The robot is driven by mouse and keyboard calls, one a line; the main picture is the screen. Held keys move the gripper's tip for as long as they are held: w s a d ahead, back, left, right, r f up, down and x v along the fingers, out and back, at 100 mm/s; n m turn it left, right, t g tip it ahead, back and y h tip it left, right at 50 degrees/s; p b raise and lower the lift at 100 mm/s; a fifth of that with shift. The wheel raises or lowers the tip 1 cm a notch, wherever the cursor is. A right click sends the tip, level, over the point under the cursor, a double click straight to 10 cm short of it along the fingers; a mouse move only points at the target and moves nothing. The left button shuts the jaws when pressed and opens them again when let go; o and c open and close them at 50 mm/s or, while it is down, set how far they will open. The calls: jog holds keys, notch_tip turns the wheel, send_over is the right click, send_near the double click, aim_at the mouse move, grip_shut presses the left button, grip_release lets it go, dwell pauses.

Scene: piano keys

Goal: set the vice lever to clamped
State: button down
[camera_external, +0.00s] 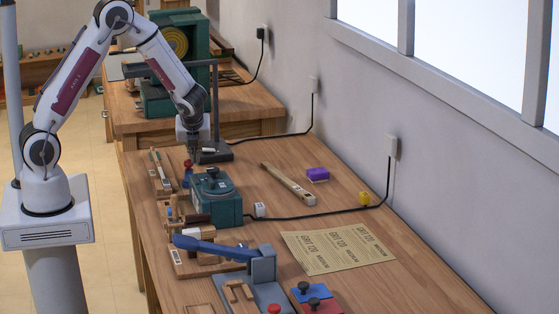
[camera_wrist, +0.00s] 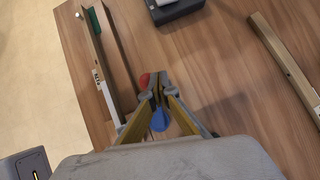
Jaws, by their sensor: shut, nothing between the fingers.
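My gripper (camera_external: 196,154) is well behind the lever, above the bench's far left part, pointing down. In the wrist view my gripper (camera_wrist: 156,82) is shut and empty. The lever is not in the wrist view.
A green box with a round dial (camera_external: 215,196) stands between my gripper and the lever. A black cable (camera_external: 330,214) crosses the bench.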

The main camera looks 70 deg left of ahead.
jog(key=shift+r, duration=0.1)
dwell(0.5)
jog(key=w+d+r, duration=0.3)
jog(key=w+r, duration=0.1)
jog(key=r, duration=0.4)
jog(key=shift+d, duration=0.4)
dwell(0.5)
jog(key=s+d+f+n+g+h, duration=0.1)
jog(key=s+d+n+h, duration=0.1)
jog(key=s+d+n, duration=0.4)
jog(key=s+d+r+n+t+h, duration=0.1)
jog(key=s+d+r+n, duration=0.2)
jog(key=s, duration=0.4)
jog(key=s+d+r+n+t+h, duration=0.2)
jog(key=s+d+r+n, duration=0.2)
jog(key=s+r+n, duration=0.2)
jog(key=s+d+r+n+t+h, duration=0.1)
jog(key=s+d+r+n, duration=0.3)
jog(key=s, duration=0.5)
jog(key=shift+s+d+r+n+t+h, duration=0.2)
jog(key=shift+s+r+n+t+h, duration=0.15)
jog(key=shift+r+n+t, duration=0.5)
jog(key=shift+r+g, duration=0.1)
jog(key=shift+g, duration=0.15)
